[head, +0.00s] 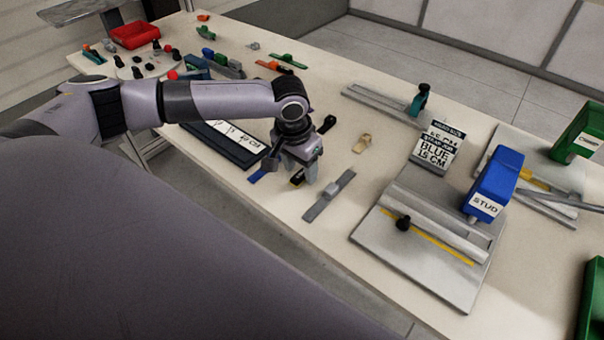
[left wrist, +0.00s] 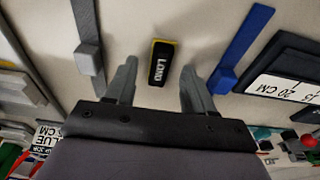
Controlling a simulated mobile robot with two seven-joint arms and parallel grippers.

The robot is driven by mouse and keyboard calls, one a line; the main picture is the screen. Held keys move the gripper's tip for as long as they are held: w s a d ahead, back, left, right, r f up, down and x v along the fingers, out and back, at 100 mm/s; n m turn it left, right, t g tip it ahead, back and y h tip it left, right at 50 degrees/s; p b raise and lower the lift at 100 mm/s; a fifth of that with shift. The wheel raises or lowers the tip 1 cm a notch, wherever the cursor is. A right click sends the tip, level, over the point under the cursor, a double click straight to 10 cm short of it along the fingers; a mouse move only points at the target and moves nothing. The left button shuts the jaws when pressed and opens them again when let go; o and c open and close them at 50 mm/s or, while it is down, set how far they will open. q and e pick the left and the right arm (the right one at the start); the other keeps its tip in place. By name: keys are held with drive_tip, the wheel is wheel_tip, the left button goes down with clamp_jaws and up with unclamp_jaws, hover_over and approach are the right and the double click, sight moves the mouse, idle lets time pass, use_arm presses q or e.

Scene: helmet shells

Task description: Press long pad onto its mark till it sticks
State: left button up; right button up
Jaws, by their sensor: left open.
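The long pad (left wrist: 160,64) is a small black block with a yellow edge and the word LONG on it. It lies on the table between my left gripper's fingers in the left wrist view, with a gap on either side. In the head view the pad (head: 298,178) is partly covered by the gripper. My left gripper (head: 290,172) is open, pointing down over it, and holds nothing; its fingers also show in the left wrist view (left wrist: 160,75). I cannot make out the pad's mark. My right gripper is not in view.
A grey strap (head: 330,196) and a blue strap (head: 264,168) lie on either side of the pad. A dark board (head: 226,144) lies to the left. A grey fixture (head: 420,245) with a blue STUD tool (head: 494,185) and a BLUE 15 CM card (head: 436,148) stand right.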

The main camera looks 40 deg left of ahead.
use_arm(q)
drive_tip(key=shift+f, duration=0.35)
drive_tip(key=shift+w, duration=0.1)
clamp_jaws()
drive_tip(key=shift+r, duration=0.2)
